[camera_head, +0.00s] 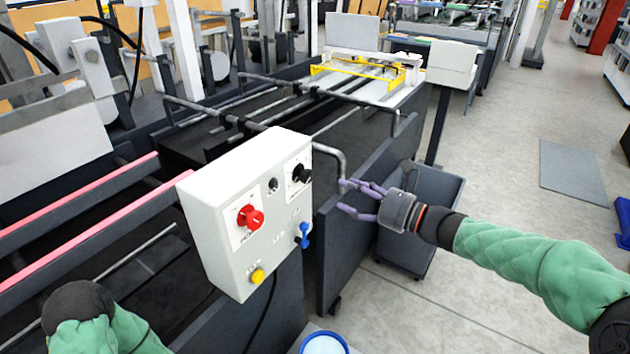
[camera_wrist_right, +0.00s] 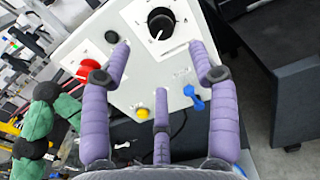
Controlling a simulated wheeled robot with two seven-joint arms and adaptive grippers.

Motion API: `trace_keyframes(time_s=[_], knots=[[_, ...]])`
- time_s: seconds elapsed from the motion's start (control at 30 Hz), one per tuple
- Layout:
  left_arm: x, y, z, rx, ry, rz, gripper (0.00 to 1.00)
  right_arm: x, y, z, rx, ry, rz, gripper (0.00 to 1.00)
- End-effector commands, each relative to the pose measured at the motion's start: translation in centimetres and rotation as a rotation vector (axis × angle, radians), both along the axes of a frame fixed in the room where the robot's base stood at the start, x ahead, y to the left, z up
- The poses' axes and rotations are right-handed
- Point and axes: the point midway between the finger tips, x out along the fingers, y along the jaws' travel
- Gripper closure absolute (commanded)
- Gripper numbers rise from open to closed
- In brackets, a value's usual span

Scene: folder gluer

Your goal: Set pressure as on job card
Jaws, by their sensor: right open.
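A white control box (camera_head: 245,215) stands at the middle of the head view. Its face has a red knob (camera_head: 250,217), a black knob (camera_head: 301,173) with a dial scale, a small dark button (camera_head: 273,184), a blue lever (camera_head: 302,236) and a yellow button (camera_head: 257,276). My right gripper (camera_head: 346,196) is open and empty, to the right of the box and apart from it. In the right wrist view its purple fingers (camera_wrist_right: 160,65) spread below the black knob (camera_wrist_right: 160,23), with the blue lever (camera_wrist_right: 193,97) between them. The dial markings are too small to read. My left gripper is not visible.
The machine's dark side panel (camera_head: 350,230) and a bent grey rail (camera_head: 335,155) are close to my right gripper. A dark wheeled bin (camera_head: 425,220) stands behind it. A blue-rimmed round container (camera_head: 324,343) is below the box. Open floor (camera_head: 500,180) lies to the right.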

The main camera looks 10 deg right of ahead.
Motion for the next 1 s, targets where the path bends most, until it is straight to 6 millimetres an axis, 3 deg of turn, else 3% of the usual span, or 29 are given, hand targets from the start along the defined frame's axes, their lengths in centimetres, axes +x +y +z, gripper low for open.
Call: trace_keyframes(time_s=[0.5,1.0], knots=[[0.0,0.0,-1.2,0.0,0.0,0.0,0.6,5.9,5.9,-0.1,0.005,0.004,0.0,0.4],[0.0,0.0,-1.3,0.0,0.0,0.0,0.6,7.0,7.0,0.0,0.006,0.004,-0.003,0.4]])
